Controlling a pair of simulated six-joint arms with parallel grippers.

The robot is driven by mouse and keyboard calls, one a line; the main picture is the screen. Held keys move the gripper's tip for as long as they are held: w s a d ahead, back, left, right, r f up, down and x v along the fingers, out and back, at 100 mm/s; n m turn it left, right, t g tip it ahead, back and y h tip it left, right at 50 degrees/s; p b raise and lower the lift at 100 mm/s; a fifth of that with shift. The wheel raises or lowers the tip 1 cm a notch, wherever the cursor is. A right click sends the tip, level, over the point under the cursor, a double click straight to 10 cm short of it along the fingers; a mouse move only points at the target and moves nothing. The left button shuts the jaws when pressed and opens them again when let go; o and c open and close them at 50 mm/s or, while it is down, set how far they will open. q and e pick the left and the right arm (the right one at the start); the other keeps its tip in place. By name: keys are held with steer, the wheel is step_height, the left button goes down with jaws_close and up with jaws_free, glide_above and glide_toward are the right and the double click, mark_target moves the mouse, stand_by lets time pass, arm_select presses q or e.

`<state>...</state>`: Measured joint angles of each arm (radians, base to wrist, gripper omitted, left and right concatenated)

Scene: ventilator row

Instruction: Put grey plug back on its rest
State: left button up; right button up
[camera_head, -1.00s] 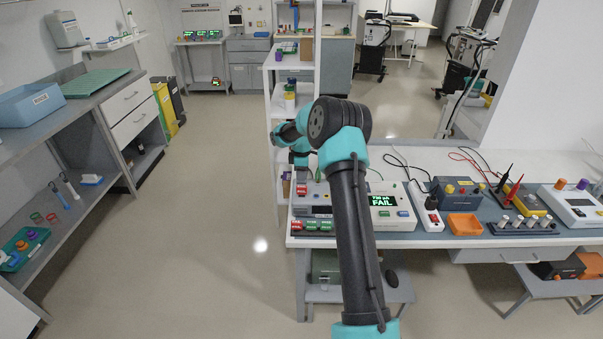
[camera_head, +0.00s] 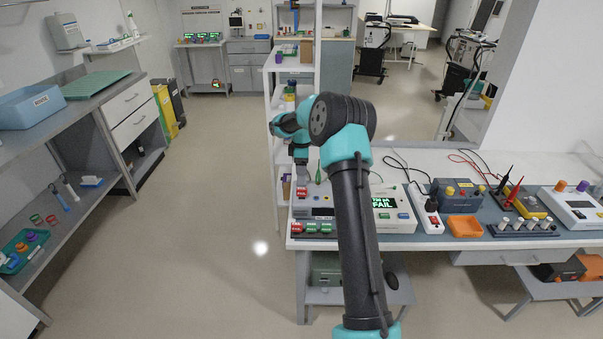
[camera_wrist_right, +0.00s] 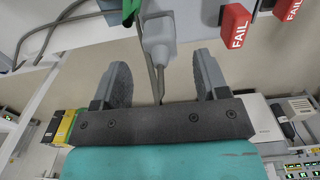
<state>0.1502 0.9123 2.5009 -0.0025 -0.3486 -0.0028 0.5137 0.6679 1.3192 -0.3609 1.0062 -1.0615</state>
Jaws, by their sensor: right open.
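The grey plug (camera_wrist_right: 159,38) shows at the top middle of the right wrist view, with a grey cable running from it. It lies ahead of my right gripper (camera_wrist_right: 160,67), in line with the gap between the two fingers. The fingers are apart and nothing is held; the cable passes through the gap. In the head view my right gripper (camera_head: 301,172) hangs over the left end of the bench, and I cannot make out the plug there. I cannot tell which part is the plug's rest. My left gripper is not in view.
Red FAIL tags (camera_wrist_right: 236,26) are right of the plug, and a green part (camera_wrist_right: 130,10) is close on its left. A white shelf is behind.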

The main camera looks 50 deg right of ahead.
step_height(320, 180, up, 13)
stand_by(0.3)
stand_by(0.4)
steer(key=a+f+m+y, duration=0.3)
steer(key=a+f, duration=2.1)
steer(key=f, duration=0.2)
steer(key=s+a+f+m+t, duration=0.1)
steer(key=s+a+f+m, duration=0.1)
steer(key=s+a+f, duration=0.4)
steer(key=s+a+f+m, duration=0.25)
steer(key=s+a, duration=0.25)
steer(key=a, duration=0.3)
steer(key=s+a+f+m, duration=0.2)
steer(key=s+a, duration=0.4)
steer(key=s, duration=0.6)
steer(key=shift+a+f+y, duration=0.15)
steer(key=shift+f+y, duration=0.05)
steer(key=shift+y, duration=0.2)
steer(key=shift+s+m, duration=0.1)
steer(key=shift+m, duration=0.15)
